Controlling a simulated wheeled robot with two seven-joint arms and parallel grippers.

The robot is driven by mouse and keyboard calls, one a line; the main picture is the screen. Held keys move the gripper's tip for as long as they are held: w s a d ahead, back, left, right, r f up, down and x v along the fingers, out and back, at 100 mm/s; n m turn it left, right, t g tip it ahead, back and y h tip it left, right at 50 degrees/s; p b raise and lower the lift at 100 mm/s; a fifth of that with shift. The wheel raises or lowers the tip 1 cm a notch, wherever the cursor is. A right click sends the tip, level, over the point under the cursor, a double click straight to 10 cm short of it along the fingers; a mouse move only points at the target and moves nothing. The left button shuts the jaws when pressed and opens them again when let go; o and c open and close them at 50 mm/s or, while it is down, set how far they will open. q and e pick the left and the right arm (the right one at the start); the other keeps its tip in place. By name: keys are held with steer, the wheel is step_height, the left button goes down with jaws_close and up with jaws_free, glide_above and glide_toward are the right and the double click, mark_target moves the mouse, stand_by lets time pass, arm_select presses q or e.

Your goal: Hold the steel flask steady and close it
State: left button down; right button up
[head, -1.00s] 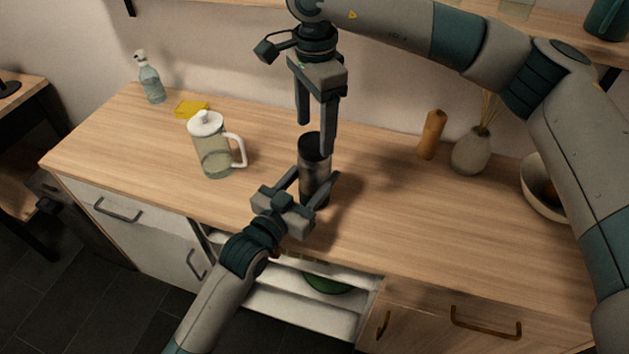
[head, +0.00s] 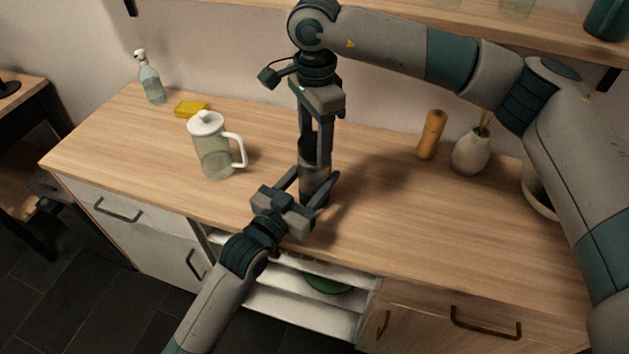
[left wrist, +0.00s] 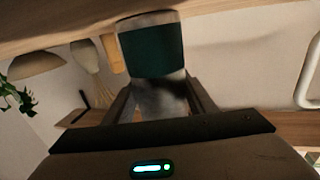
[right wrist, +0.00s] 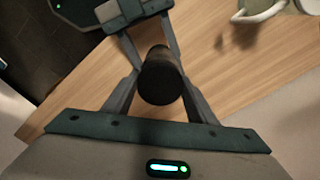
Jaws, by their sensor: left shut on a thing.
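The steel flask (head: 314,184) stands upright near the front edge of the counter, grey with a black top (right wrist: 160,78). My left gripper (head: 306,193) is shut around its body from the front. In the left wrist view the flask (left wrist: 160,98) sits between the fingers. My right gripper (head: 315,158) points straight down from above, its fingers on either side of the black top. In the right wrist view narrow gaps seem to show beside the top, so it looks open. Whether the black top is fully seated cannot be told.
A glass jug (head: 213,155) with a white lid stands to the left. Behind it are a yellow sponge (head: 192,109) and a spray bottle (head: 151,83). A wooden mill (head: 431,135) and a vase (head: 471,151) stand to the right.

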steer(key=m, duration=0.5)
steer(key=o, duration=1.2)
steer(key=shift+c, duration=0.2)
steer(key=shift+r, duration=2.25)
steer(key=shift+c, duration=0.4)
steer(key=shift+r+n, duration=0.3)
steer(key=shift+r, duration=1.5)
steer(key=shift+f, duration=0.15)
